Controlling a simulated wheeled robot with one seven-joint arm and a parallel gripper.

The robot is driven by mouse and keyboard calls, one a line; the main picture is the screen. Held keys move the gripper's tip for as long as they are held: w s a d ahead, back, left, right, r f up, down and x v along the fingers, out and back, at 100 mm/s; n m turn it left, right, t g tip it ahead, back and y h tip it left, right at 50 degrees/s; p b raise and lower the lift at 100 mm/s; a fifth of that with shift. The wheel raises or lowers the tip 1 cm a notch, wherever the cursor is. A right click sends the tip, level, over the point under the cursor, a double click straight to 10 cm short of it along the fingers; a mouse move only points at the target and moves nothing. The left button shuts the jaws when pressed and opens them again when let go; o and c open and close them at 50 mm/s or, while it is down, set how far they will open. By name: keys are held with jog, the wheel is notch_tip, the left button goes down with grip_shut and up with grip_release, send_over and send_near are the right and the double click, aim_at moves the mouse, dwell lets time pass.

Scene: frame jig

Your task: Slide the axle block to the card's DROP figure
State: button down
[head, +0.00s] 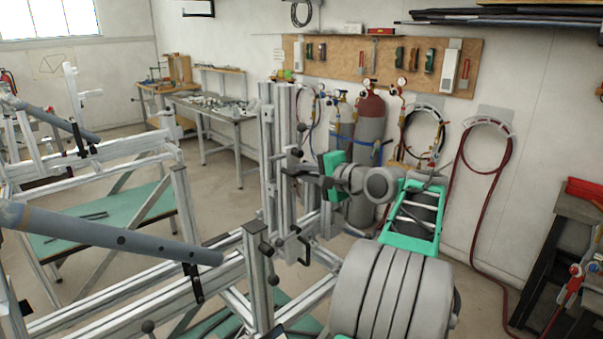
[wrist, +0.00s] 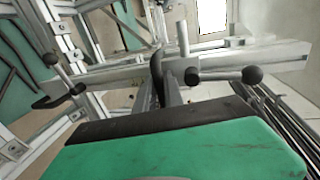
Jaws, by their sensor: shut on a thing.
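My gripper (head: 293,172) reaches left to the upright aluminium posts in the head view. Its dark fingers are shut on a part at the posts, which I take to be the axle block. In the wrist view, my gripper (wrist: 164,72) closes around a dark upright grip at the middle of a pale metal crosspiece, the likely axle block (wrist: 220,63). Black ball-ended levers stick out on both sides of it. The fingers hide part of the grip in the wrist view. I cannot make out the card or any scale figure in either view.
The upright posts (head: 268,140) stand on a frame of aluminium rails (head: 150,293). Grey tubes (head: 110,238) cross it at the left. A black handle (head: 304,248) sits low on the posts. Gas cylinders (head: 369,125) stand behind my arm. A dark bench (head: 565,235) is at the right.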

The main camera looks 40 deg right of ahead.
notch_tip(320, 180, up, 3)
jog(key=p, duration=0.2)
jog(key=shift+f+p, duration=0.2)
jog(key=shift+p, duration=0.1)
jog(key=c, duration=1.5)
grip_release()
jog(key=shift+f, duration=0.15)
jog(key=shift+o, duration=0.2)
jog(key=shift+f, duration=0.1)
jog(key=shift+s, duration=0.15)
jog(key=b+v, duration=0.1)
jog(key=v, duration=0.6)
jog(key=shift+s+b, duration=0.25)
jog(key=shift+b, duration=0.15)
jog(key=shift+a, duration=0.1)
